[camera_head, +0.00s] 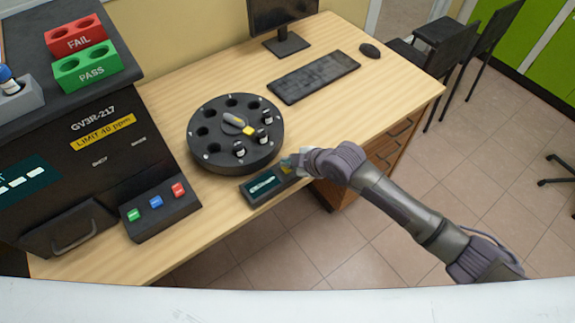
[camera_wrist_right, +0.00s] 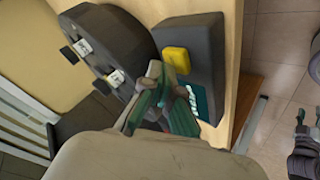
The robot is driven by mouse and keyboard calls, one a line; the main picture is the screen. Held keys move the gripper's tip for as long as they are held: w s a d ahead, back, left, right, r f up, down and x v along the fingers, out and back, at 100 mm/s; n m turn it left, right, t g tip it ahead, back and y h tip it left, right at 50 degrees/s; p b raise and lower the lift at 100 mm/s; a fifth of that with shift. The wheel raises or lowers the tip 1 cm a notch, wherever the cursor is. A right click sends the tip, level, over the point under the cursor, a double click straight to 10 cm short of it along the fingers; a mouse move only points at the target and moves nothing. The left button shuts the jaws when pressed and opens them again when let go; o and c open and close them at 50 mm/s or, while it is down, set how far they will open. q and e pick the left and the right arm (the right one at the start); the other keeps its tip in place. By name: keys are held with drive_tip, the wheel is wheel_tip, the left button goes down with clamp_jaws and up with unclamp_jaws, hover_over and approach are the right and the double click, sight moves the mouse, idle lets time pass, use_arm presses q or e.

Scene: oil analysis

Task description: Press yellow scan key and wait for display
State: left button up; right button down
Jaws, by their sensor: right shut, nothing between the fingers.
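A small dark scanner box (camera_head: 248,197) lies at the table's front edge, below the round carousel. Its teal display (camera_head: 263,184) shows a pale line too small to read. The yellow key (camera_wrist_right: 177,59) stands out in the wrist view as a raised block; in the head view only a bit of yellow (camera_head: 286,169) shows beside my gripper. My right gripper (camera_head: 287,163) is shut and empty over the key end of the box. In the wrist view its green fingertips (camera_wrist_right: 156,72) are close beside the key and partly cover the display (camera_wrist_right: 196,98). I cannot tell whether they touch the key.
The black carousel (camera_head: 204,157) holds several dark vials with white parts. An analyser (camera_head: 88,152) with green, blue and red buttons stands left, with FAIL (camera_head: 72,43) and PASS (camera_head: 84,74) racks on top. A keyboard (camera_head: 314,77) and mouse (camera_head: 370,51) lie behind.

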drive_tip(key=shift+f, duration=0.5)
drive_tip(key=shift+r, duration=0.1)
idle(0.5)
drive_tip(key=shift+r+p, duration=0.8)
drive_tip(key=shift+r, duration=0.05)
wheel_tip(320, 180, up, 5)
drive_tip(key=p, duration=0.5)
drive_tip(key=shift+r, duration=0.15)
idle(0.4)
